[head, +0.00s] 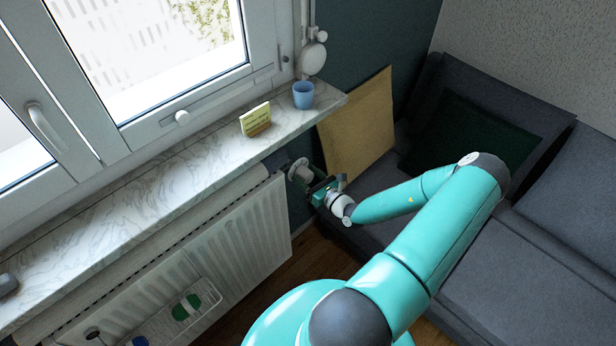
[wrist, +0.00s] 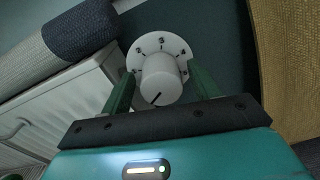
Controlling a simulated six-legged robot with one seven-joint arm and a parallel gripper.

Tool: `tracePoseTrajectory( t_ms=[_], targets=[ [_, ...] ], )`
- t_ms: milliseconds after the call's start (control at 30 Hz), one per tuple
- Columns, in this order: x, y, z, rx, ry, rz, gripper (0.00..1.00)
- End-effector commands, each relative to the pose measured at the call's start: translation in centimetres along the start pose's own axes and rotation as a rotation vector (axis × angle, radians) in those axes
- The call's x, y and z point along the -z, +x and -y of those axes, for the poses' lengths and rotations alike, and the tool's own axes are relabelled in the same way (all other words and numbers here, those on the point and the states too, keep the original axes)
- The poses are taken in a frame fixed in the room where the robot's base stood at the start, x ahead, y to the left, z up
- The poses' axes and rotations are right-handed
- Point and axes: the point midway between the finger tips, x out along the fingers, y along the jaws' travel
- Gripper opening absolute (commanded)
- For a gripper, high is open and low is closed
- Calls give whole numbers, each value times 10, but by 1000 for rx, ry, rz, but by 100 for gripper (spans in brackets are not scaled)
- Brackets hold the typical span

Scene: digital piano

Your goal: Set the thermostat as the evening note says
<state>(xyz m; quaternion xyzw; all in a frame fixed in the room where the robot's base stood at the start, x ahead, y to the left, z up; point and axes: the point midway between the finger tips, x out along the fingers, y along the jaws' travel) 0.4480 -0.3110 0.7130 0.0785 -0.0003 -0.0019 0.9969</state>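The thermostat is a white round knob (wrist: 160,82) in front of a pale disc with dark marks around its rim. The knob's face has a dark line slanting to the lower left. In the head view the thermostat (head: 299,170) sits at the radiator's right end, below the sill. My gripper (wrist: 162,72) is open, with one green finger on each side of the knob and gaps visible. In the head view my gripper (head: 322,187) is just in front of it. A yellow note (head: 255,118) stands on the sill; its writing is unreadable.
A blue cup (head: 303,95) stands right of the note on the marble sill (head: 150,205). The white radiator (head: 245,235) is below. A tan cushion (head: 357,125) on the dark sofa (head: 500,270) stands close to the right of my gripper.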

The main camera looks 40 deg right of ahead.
Motion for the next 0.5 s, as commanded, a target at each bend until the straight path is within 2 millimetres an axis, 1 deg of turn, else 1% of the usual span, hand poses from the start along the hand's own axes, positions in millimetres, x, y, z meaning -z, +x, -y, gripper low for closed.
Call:
tracePoseTrajectory(
  t_ms=[33, 100, 200, 500],
  targets=[
    [0, 0, 0, 0, 0, 0, 51],
    [0, 0, 0, 0, 0, 0, 37],
    [0, 0, 0, 0, 0, 0, 20],
    [0, 0, 0, 0, 26, -1, 20]
  ],
)
